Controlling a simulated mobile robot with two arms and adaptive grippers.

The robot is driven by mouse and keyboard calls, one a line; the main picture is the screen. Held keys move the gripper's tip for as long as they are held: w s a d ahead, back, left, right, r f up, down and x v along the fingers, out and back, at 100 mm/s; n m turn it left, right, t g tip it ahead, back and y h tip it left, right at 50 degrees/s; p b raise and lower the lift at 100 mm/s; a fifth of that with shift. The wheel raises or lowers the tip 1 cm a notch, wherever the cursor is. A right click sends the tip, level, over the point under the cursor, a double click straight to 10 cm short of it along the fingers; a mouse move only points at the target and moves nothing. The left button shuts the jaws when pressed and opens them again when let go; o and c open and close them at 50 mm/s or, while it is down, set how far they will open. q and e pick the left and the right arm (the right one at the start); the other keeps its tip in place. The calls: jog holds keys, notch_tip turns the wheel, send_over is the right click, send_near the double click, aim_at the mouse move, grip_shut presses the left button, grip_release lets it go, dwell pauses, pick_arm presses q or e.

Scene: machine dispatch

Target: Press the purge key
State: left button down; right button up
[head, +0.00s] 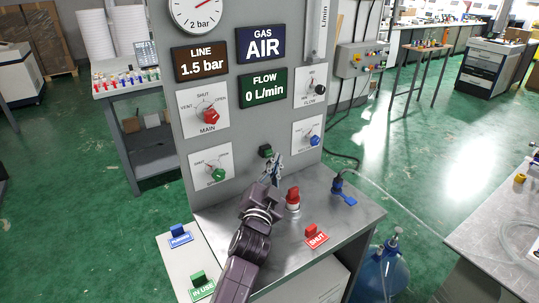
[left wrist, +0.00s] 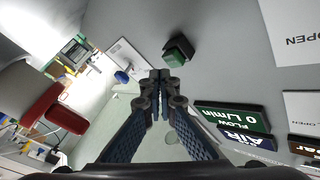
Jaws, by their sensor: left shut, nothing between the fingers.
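A green square key (head: 265,151) stands out from the grey panel, just above the steel shelf; I take it to be the purge key, though I can read no label on it. It also shows in the left wrist view (left wrist: 178,52), just beyond and above my fingertips. My left gripper (head: 276,162) is in front of the panel, close to the key and slightly right of it in the head view. Its fingers are together and empty, as the left wrist view also shows (left wrist: 160,78). I cannot tell whether the tips touch the key. My right gripper is out of view.
The panel carries a red MAIN knob (head: 211,116), a green knob (head: 218,174) and a blue knob (head: 314,140). The FLOW sign (head: 263,88) reads 0 L/min. On the shelf (head: 345,222) stand a red knob (head: 293,196), a blue-handled valve (head: 341,190) and a SHUT tag (head: 316,237).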

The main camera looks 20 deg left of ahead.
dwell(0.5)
pick_arm(q)
jog(key=shift+w+a, duration=0.15)
jog(key=shift+w+a, duration=0.15)
jog(key=shift+a, duration=0.05)
jog(key=shift+w+a, duration=0.3)
jog(key=shift+a, duration=0.1)
dwell(1.1)
dwell(0.3)
jog(key=shift+s+d, duration=0.6)
jog(key=shift+d, duration=0.15)
